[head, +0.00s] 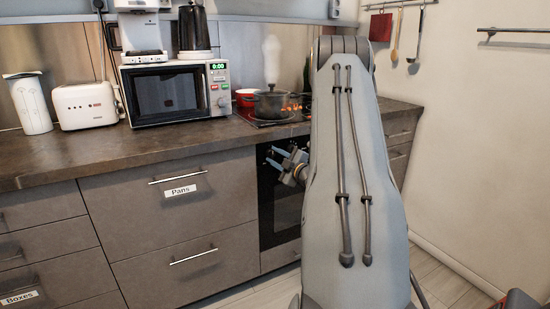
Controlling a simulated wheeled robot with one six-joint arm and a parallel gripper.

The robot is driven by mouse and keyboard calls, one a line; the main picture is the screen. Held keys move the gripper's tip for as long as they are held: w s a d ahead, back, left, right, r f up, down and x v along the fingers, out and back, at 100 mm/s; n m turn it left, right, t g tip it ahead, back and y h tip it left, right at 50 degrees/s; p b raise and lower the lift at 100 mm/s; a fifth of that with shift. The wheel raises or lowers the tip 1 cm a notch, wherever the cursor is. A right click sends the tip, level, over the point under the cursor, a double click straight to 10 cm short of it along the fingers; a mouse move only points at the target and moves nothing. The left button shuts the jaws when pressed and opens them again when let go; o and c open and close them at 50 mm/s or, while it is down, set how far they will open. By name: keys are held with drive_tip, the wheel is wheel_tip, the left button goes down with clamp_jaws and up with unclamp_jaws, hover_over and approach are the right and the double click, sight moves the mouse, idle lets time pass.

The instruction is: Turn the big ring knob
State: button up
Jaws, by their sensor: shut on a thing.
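My gripper (276,156) is at the upper front of the black oven (280,205), below the stovetop. Its fingers point left toward the oven's control strip and are shut on what appears to be the big ring knob there. The knob is too small and too covered by the fingers to make out its shape or how far it is turned. My grey arm hides the right part of the oven front.
A microwave (175,92) and toaster (85,106) stand left on the counter (110,150). The pans drawer (185,205) is shut, its handle protruding.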

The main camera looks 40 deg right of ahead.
drive_tip(key=o, duration=1)
drive_tip(key=shift+d, duration=0.15)
drive_tip(key=shift+s, duration=0.1)
drive_tip(key=s, duration=0.5)
drive_tip(key=s+a, duration=0.1)
drive_tip(key=s, duration=0.1)
drive_tip(key=shift+s, duration=0.3)
